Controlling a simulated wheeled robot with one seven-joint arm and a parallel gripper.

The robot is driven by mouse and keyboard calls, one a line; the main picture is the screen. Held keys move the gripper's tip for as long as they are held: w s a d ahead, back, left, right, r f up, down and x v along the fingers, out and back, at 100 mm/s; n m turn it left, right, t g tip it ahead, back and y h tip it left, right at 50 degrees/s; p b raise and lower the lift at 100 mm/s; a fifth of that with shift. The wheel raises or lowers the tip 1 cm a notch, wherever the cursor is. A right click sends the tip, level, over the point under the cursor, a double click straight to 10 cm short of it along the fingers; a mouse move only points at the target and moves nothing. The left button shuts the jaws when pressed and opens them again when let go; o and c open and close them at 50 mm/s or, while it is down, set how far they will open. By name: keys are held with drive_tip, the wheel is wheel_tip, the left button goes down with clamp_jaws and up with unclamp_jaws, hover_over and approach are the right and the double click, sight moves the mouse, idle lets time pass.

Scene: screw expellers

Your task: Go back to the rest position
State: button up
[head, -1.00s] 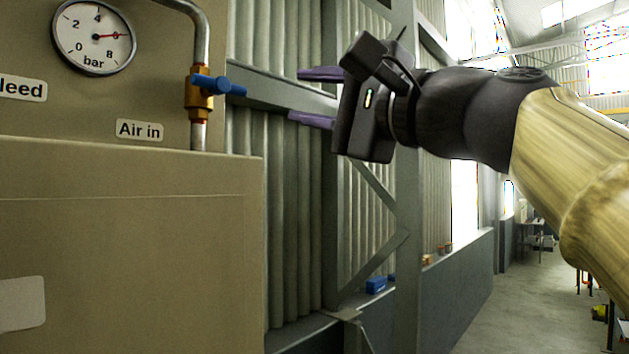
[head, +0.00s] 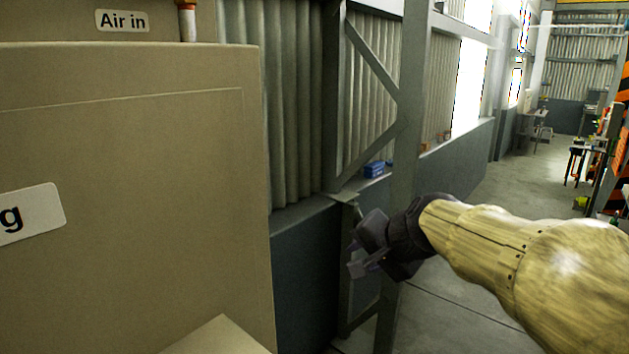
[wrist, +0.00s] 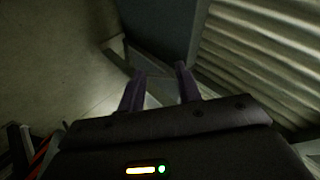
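My gripper (head: 358,262) is in the lower middle of the head view, to the right of the beige machine cabinet (head: 140,190) and apart from it. It hangs low in front of the dark lower wall. In the wrist view, the two purple fingers of my gripper (wrist: 158,88) stand apart with a clear gap between them. Nothing shows between the fingers.
The "Air in" label (head: 122,20) is at the top left on the machine. A steel column (head: 408,120) and corrugated wall stand behind my gripper. A blue box (head: 374,169) sits on the wall ledge. Open floor (head: 490,270) lies to the right.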

drive_tip(key=s+d+f+n+g+h+p, duration=0.1)
drive_tip(key=s+d+f+n+g+h, duration=0.1)
drive_tip(key=s+f, duration=0.6)
drive_tip(key=s+d+f+n+g+h+p, duration=0.1)
drive_tip(key=s+d+f+n+g, duration=0.3)
drive_tip(key=s+f, duration=0.4)
wheel_tip(320, 180, down, 5)
drive_tip(key=shift+r+n+h+p, duration=0.15)
drive_tip(key=shift+n+h+p, duration=0.3)
drive_tip(key=shift+n, duration=0.25)
